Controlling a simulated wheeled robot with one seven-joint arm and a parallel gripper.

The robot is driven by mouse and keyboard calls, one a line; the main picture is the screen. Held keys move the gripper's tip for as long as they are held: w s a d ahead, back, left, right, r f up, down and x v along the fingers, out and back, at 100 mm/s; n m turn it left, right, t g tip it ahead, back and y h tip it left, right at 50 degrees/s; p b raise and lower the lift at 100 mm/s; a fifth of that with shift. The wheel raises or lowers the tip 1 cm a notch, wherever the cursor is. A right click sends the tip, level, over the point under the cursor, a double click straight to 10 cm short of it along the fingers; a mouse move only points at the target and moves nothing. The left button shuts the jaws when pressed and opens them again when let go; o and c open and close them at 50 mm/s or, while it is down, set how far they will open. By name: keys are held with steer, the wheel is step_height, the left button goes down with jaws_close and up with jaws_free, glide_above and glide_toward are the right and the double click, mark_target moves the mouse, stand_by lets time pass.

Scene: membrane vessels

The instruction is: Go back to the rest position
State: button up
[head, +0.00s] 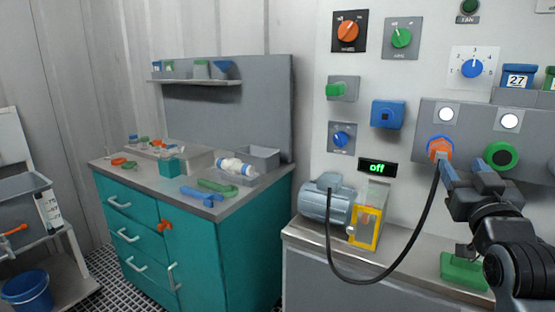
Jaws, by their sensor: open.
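My gripper (466,173) is at the right, in front of the wall panel, with its fingers pointing up towards the panel and apart. Nothing shows between them. The left finger is close beside a black hose (423,222); I cannot tell whether they touch. The hose's upper end meets a round port with an orange and blue ring (440,148) on the grey panel. My dark arm comes in from the lower right.
A green-ringed port (501,156) is right of the gripper. A yellow-framed clear box (367,225) and a green block (464,271) are on the counter below. The hose loops across the counter's front. A teal cabinet (229,253) with tools on top stands left.

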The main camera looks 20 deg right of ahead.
steer(key=s+a+f+n+y+p, duration=0.1)
steer(key=s+a+f+n+y, duration=0.15)
steer(key=s+a+f, duration=0.45)
steer(key=s+a+f+n+y, duration=0.1)
steer(key=s+a+f+y, duration=0.2)
steer(key=s+a+f, duration=0.5)
steer(key=s+a+f+g+y, duration=0.1)
steer(key=s+a, duration=0.3)
steer(key=s, duration=0.3)
steer(key=s+a+f+n+g+y, duration=0.1)
steer(key=s+a+y, duration=0.1)
steer(key=s+a, duration=0.2)
steer(key=s+a+f+g+y+p, duration=0.1)
steer(key=s+a, duration=0.3)
steer(key=s, duration=0.5)
steer(key=shift+s+f+y, duration=0.35)
steer(key=shift+s+y, duration=0.05)
steer(key=shift+y, duration=0.25)
